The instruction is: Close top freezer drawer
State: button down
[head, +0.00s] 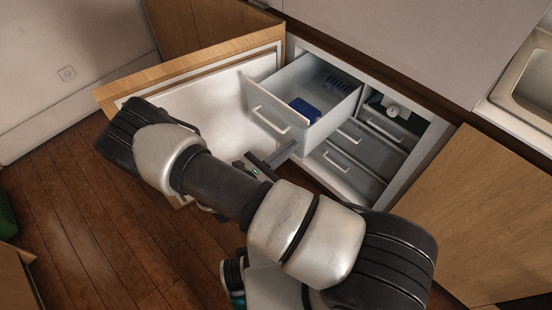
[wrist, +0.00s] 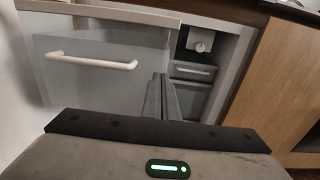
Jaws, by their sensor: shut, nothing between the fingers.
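The top freezer drawer (head: 276,118) is pulled out of the freezer in the head view. It has a pale front with a white bar handle (head: 272,120). A blue object (head: 304,110) lies inside it. The drawer front also shows large in the wrist view (wrist: 100,75), with its handle (wrist: 90,61) at the left. My gripper (head: 287,153) is shut and empty, just in front of and below the drawer front. In the wrist view its fingers (wrist: 161,95) point toward the right part of the drawer front. I cannot tell whether they touch it.
The freezer door (head: 200,93) stands open at the left. Lower drawers (head: 343,161) are pushed in. A small drawer and a dial (head: 393,112) are at the right inside. A wooden cabinet panel (head: 482,205) is at the right. Bare wooden floor (head: 80,235) lies at the left.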

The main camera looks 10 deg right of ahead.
aim_at(353, 94)
jog(key=shift+x, duration=0.9)
jog(key=b+x, duration=0.1)
jog(key=x, duration=2.8)
jog(key=shift+f+b, duration=0.1)
jog(key=shift+b, duration=0.25)
jog(key=shift+w+d, duration=0.35)
jog(key=shift+d, duration=0.15)
jog(key=shift+w+d, duration=0.15)
jog(key=shift+r, duration=0.25)
